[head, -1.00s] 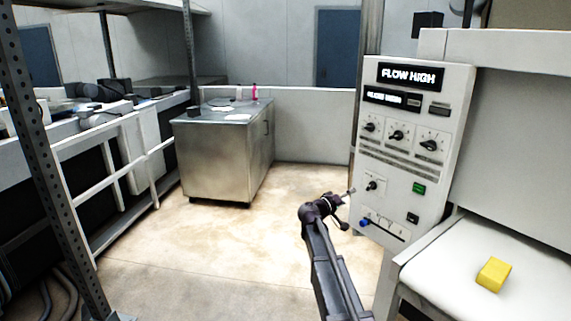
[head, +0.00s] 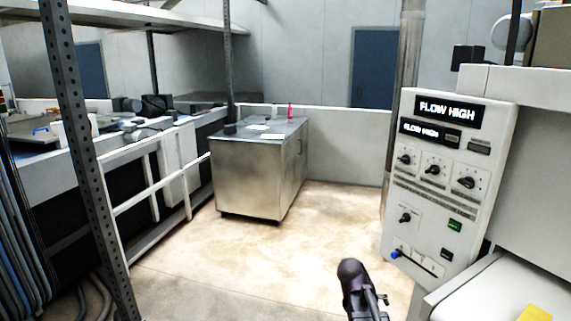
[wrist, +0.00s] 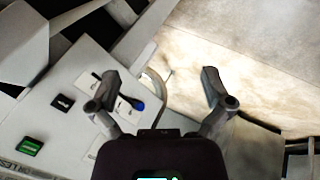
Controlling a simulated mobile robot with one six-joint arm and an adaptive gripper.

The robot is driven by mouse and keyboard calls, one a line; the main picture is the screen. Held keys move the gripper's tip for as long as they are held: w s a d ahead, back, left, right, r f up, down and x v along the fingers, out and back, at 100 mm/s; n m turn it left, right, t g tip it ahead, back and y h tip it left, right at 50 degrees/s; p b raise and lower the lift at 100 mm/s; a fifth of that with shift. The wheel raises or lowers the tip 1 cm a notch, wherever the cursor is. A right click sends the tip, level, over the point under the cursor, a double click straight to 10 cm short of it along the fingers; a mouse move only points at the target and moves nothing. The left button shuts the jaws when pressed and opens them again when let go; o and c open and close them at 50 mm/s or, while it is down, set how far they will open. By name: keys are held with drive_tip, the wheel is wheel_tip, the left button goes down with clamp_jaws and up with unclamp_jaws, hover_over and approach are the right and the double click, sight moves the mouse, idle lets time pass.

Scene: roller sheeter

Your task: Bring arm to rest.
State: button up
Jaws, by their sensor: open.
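My gripper (wrist: 160,88) is open and empty in the wrist view, its two fingers spread apart. The left finger overlaps the lower part of the white control panel (wrist: 70,75), near a slider with a blue knob (wrist: 138,106). I cannot tell the gap between finger and panel. The right finger shows against the pale floor. In the head view my arm (head: 360,288) is folded low at the bottom edge, left of and below the control panel (head: 450,180). The gripper's fingers are not clear there.
The panel displays read "FLOW HIGH". A yellow block (head: 534,313) lies on a white surface at bottom right, partly cut off. A steel cabinet (head: 255,180) stands further back. A white railing (head: 150,200) and a dark perforated post (head: 85,160) are on the left. Open floor lies between.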

drive_tip(key=s+a+n+g+y+p, duration=0.1)
drive_tip(key=s+a+g+y, duration=0.1)
drive_tip(key=s+a+y, duration=0.3)
drive_tip(key=s+a, duration=0.4)
drive_tip(key=s, duration=0.2)
drive_tip(key=shift+s+f+n+y+p, duration=0.15)
drive_tip(key=shift+s+n+y+p, duration=0.15)
drive_tip(key=shift+s+p, duration=0.1)
drive_tip(key=shift+w, duration=0.1)
idle(1.3)
